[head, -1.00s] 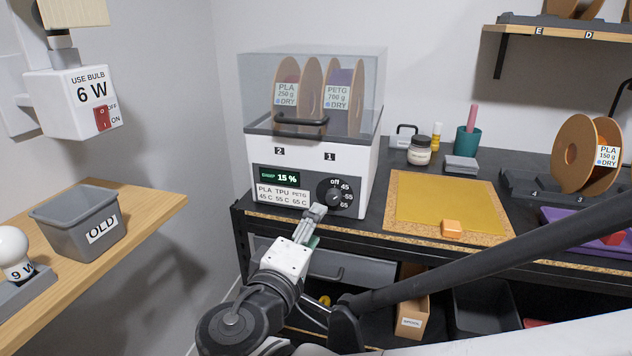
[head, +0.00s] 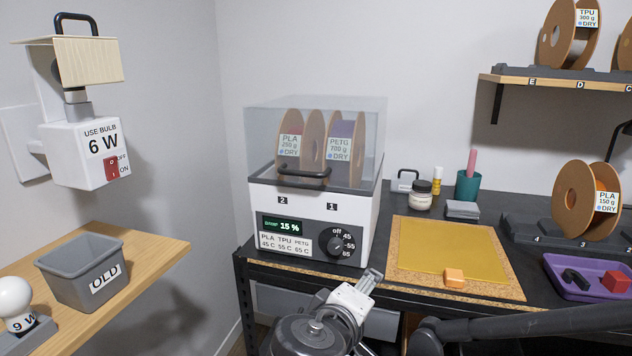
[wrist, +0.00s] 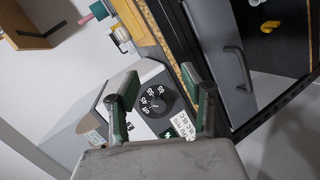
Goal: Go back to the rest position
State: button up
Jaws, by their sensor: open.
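My gripper (head: 371,278) is open and empty in the head view, just in front of the bench edge and below the filament dryer. In the wrist view its two fingers (wrist: 160,100) stand apart, with the dryer's dial (wrist: 150,98) seen between them and nothing held. The white filament dryer (head: 308,212) stands on the bench with its clear lid down over a PLA spool (head: 289,150) and a PETG spool (head: 341,155). Its display (head: 283,226) reads 15 %. The dial (head: 338,244) is clear of my gripper in the head view.
A cork board with a yellow sheet (head: 450,245) and an orange block (head: 454,277) lies right of the dryer. A purple tray (head: 560,285) and a spool in a rack (head: 575,200) are further right. A wooden shelf with a grey OLD bin (head: 70,275) stands left.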

jog(key=s+d+r+m+g+y+p, duration=0.2)
jog(key=s+d+m+g+y+p, duration=0.3)
jog(key=s+d+m, duration=0.4)
jog(key=shift+s+d+y+p, duration=0.4)
jog(key=shift+s+d+y, duration=0.15)
jog(key=shift+d, duration=0.85)
